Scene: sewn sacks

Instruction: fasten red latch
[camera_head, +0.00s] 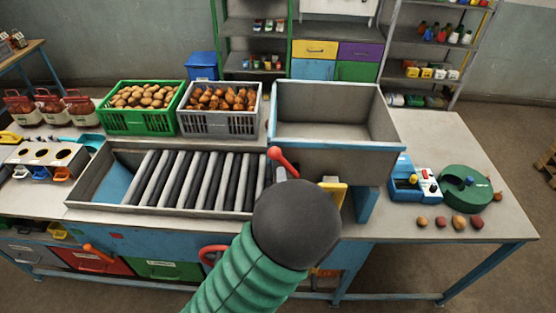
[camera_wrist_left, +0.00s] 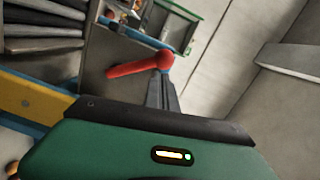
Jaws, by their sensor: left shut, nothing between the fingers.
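I cannot tell whether the tips touch the knob. My right gripper is not in view.
The roller bed (camera_head: 110,205) lies left of the lever and a grey metal hopper (camera_head: 335,158) stands behind it. A green crate (camera_head: 140,121) and a grey crate (camera_head: 220,124) hold produce. A blue device (camera_head: 405,172) and green round container (camera_head: 467,198) stand right.

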